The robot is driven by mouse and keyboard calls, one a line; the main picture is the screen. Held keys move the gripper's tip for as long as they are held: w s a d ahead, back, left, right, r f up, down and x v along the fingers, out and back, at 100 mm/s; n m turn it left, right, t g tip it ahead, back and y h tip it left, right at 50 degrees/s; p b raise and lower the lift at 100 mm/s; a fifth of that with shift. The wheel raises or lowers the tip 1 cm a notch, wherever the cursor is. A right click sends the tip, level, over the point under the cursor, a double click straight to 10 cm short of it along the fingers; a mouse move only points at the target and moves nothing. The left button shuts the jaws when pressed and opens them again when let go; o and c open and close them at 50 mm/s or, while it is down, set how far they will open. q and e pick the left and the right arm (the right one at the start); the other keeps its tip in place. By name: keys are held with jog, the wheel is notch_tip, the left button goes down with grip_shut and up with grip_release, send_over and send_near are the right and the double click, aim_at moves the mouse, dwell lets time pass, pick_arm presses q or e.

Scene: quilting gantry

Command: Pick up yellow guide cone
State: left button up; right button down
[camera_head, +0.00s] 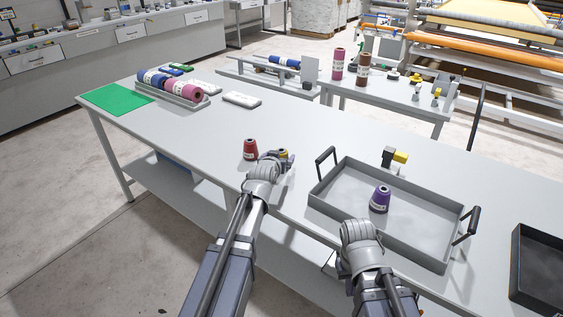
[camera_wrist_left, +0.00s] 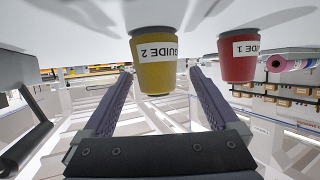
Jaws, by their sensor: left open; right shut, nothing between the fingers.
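The yellow guide cone (camera_wrist_left: 155,62), labelled GUIDE 2, stands on the table. In the left wrist view, which looks upside down, it lies ahead of and between the two fingers, with a gap on each side. In the head view only a bit of the yellow cone (camera_head: 284,153) shows behind my left gripper (camera_head: 275,161). That gripper is open and low over the table. A red cone (camera_head: 250,150), labelled GUIDE 1 (camera_wrist_left: 239,57), stands close beside it. My right gripper (camera_head: 360,232) is shut and empty near the tray's front edge.
A grey tray (camera_head: 335,213) with black handles holds a purple cone (camera_head: 380,199). A black and yellow item (camera_head: 398,157) stands behind the tray. A black bin (camera_head: 540,270) is at the right. A rack of rolls (camera_head: 190,100) and a green mat (camera_head: 115,97) lie far left.

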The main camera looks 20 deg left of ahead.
pick_arm(q)
jog(key=b+x, duration=0.1)
jog(key=x, duration=0.4)
jog(key=shift+w+d+r+b, duration=0.1)
jog(key=shift+w+d+b, duration=0.1)
jog(key=shift+b, duration=0.15)
jog(key=shift+s+r, duration=0.1)
grip_shut()
dwell(0.3)
